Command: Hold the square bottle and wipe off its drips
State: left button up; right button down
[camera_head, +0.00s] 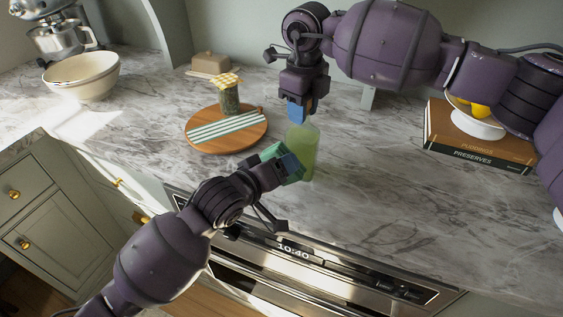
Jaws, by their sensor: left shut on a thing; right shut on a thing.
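The square bottle (305,145) is pale green and see-through. It stands upright on, or just above, the marble counter near its front edge; I cannot tell which. My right gripper (297,112) comes down from above and is shut on the bottle's top, hiding its neck. My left gripper (284,166) is the lower one and is shut on a green cloth or sponge (272,151). The green piece is against or right beside the bottle's lower left side. Drips on the bottle are too small to make out.
A round wooden board (203,147) with a striped cloth (225,126) and a jar (228,97) lies left of the bottle. Books (478,153) bearing a white bowl (476,125) are at right. A cream bowl (82,78) stands far left. The oven (330,265) is below the counter edge.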

pick_arm(q)
jog(key=shift+s+a, duration=0.3)
jog(key=shift+s, duration=0.65)
jog(key=shift+s+a, duration=0.3)
jog(key=shift+s, duration=0.6)
jog(key=s, duration=0.1)
jog(key=s+a, duration=0.1)
jog(key=s, duration=0.1)
jog(key=shift+w, duration=0.1)
pick_arm(e)
jog(key=c, duration=0.8)
grip_release()
jog(key=shift+o, duration=0.2)
notch_tip(320, 180, up, 12)
